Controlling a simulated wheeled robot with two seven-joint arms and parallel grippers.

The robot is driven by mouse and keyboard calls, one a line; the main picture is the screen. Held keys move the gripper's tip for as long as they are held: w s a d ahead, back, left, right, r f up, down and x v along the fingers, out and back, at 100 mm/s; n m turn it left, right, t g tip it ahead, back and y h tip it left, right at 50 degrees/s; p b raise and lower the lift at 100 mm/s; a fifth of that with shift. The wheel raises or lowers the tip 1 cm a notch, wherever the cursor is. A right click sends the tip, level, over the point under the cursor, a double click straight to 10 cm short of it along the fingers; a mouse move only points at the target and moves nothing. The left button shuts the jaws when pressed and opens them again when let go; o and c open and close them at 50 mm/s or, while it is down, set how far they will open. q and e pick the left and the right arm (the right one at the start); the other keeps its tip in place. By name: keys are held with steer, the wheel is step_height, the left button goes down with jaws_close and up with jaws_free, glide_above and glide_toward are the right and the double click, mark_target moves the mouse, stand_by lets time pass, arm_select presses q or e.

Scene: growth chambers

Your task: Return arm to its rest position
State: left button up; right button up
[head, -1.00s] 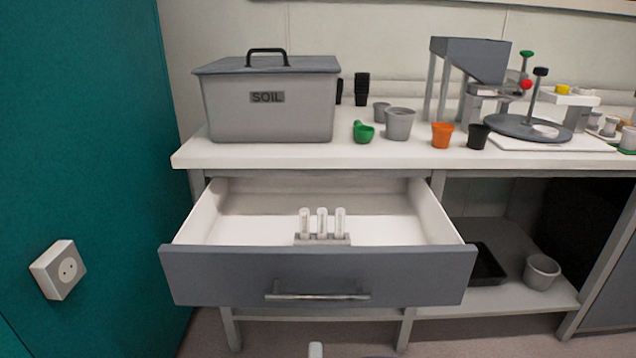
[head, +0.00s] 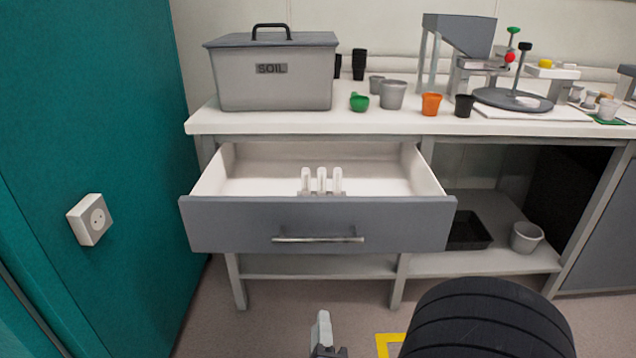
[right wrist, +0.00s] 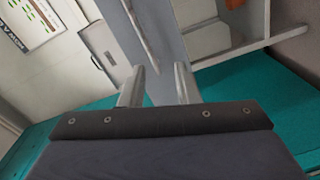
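My right gripper (head: 322,338) shows at the bottom middle of the head view, in front of the open drawer and apart from it. My own dark ribbed arm part (head: 488,325) fills the lower right. In the right wrist view the two fingers of this gripper (right wrist: 160,84) stand apart with nothing between them. My left gripper is in neither view.
The grey-fronted drawer (head: 220,225) is pulled out under the white bench (head: 280,123). Several vials (head: 322,180) stand in it. A soil bin (head: 270,92), pots and a stand sit on the bench. A teal wall (head: 90,130) is at left; floor in front is open.

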steer(key=d+r+m+g+y, duration=0.3)
steer(key=d+m+g+y, duration=0.3)
steer(key=d+m+g, duration=0.3)
steer(key=s+d+f+m+g+h, duration=0.1)
steer(key=s+d+m+g+h, duration=0.2)
steer(key=s+d+m, duration=0.75)
steer(key=s+r+n+p, duration=0.3)
steer(key=r+p, duration=2.6)
steer(key=p, duration=0.1)
steer(key=shift+d+r+p, duration=0.2)
steer(key=shift+d+p, duration=0.15)
steer(key=shift+d, duration=0.05)
steer(key=shift+s, duration=0.1)
steer(key=shift+d, duration=0.1)
